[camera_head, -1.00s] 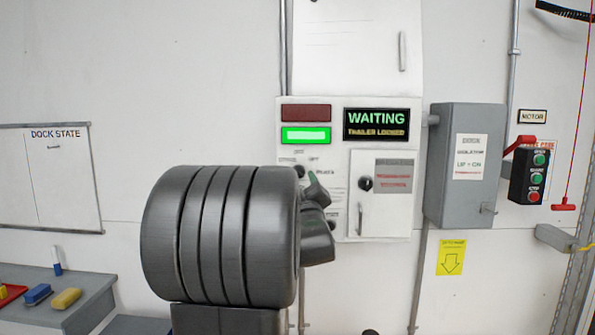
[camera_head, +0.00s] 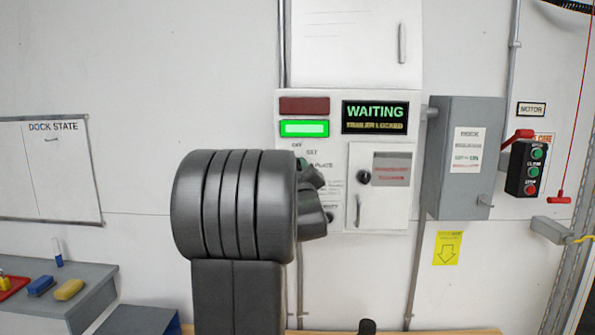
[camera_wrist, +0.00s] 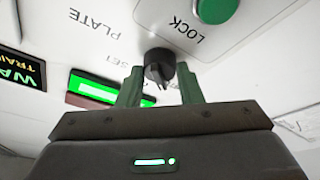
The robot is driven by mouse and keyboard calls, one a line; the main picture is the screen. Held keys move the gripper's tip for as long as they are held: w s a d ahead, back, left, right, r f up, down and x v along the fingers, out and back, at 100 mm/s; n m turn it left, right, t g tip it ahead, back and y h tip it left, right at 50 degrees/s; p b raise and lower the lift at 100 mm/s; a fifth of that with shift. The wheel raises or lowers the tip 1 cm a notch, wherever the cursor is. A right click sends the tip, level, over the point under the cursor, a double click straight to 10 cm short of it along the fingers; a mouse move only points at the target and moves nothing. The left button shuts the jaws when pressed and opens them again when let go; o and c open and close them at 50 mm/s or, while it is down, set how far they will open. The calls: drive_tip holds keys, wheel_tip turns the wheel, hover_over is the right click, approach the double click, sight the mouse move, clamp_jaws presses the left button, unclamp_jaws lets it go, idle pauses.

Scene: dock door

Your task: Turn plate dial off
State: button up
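The plate dial is a small black knob (camera_wrist: 158,62) on the white control panel, beside the PLATE, SET and partly seen OFF lettering in the wrist view. My gripper (camera_wrist: 160,82) is open, with one greenish finger on each side of the knob and gaps showing between. I cannot tell whether either finger touches it, or which mark the knob points at. In the head view my gripper (camera_head: 311,187) is in front of the left part of the control panel (camera_head: 338,112), and my arm hides most of the dial.
A green button (camera_wrist: 215,8) near LOCK is close to the right finger. A lit green lamp (camera_head: 304,128) and a WAITING display (camera_head: 375,117) are above. A second black knob (camera_head: 363,176) is to the right, then a grey isolator box (camera_head: 450,195).

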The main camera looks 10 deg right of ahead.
drive_tip(key=shift+f+b, duration=0.1)
drive_tip(key=shift+b, duration=0.4)
drive_tip(key=shift+w+a+m+g+h+b, duration=0.15)
drive_tip(key=shift+m+h+b, duration=0.8)
drive_tip(key=shift+m, duration=1.3)
drive_tip(key=shift+s+a+m+g+h+b, duration=0.1)
drive_tip(key=shift+m+g+h+b, duration=0.15)
drive_tip(key=shift+m+h+b, duration=1.4)
drive_tip(key=shift+w+a+m+g+h+p, duration=0.15)
drive_tip(key=shift+m+h, duration=0.45)
drive_tip(key=shift+m, duration=2.3)
drive_tip(key=shift+s+d+m, duration=0.1)
drive_tip(key=shift+m, duration=0.2)
drive_tip(key=o, duration=1)
drive_tip(key=shift+c, duration=0.2)
